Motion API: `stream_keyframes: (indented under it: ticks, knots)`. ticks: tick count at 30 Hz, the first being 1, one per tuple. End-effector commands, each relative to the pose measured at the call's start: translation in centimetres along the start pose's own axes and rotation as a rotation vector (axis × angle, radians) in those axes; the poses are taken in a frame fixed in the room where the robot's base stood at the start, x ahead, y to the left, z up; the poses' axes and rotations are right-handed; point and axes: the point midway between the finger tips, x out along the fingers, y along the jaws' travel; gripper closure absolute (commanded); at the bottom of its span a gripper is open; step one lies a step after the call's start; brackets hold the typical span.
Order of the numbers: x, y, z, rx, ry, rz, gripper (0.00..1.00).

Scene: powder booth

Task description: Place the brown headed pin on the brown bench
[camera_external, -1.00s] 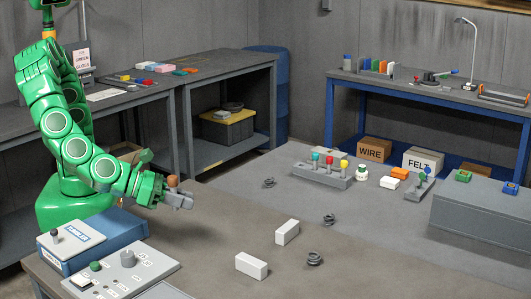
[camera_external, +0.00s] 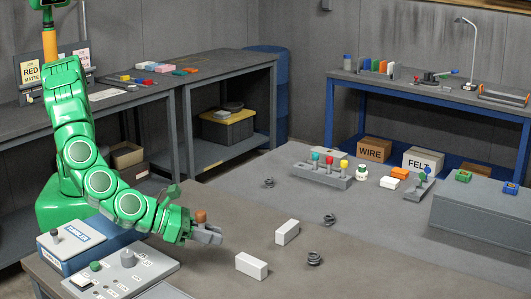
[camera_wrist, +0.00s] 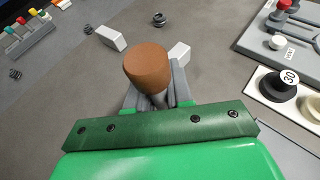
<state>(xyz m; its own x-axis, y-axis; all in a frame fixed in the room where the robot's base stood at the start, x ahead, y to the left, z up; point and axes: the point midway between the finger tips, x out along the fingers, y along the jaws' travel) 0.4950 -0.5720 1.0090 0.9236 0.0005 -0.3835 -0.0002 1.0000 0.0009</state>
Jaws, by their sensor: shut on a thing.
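My gripper (camera_external: 208,236) is shut on the brown headed pin. The pin's rounded brown head (camera_external: 201,216) sticks up above the fingers; it also shows large in the wrist view (camera_wrist: 147,65). A little of its pale shank shows below the head between the grey fingers (camera_wrist: 158,98); the lower end is hidden. The brown bench (camera_external: 340,272) is the brownish near part of the large work surface. The gripper is over its left part, beside the control panel. I cannot tell how high the pin is above the top.
Two white blocks (camera_external: 252,265) (camera_external: 287,232) and dark coil springs (camera_external: 314,258) (camera_external: 329,219) lie to the right. A control panel (camera_external: 128,268) is close on the left. A grey rack (camera_external: 322,176) of coloured-headed pins stands farther back. The bench's front right is clear.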

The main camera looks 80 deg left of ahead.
Motion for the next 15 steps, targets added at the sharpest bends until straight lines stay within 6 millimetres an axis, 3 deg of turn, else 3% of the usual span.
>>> stream_keyframes:
  ticks: [6,15]
  knots:
    - [2.0,-1.4,-1.8,0.001,0.002,0.000,1.00]
    - [3.5,-2.5,-2.8,-0.002,-0.001,-0.001,1.00]
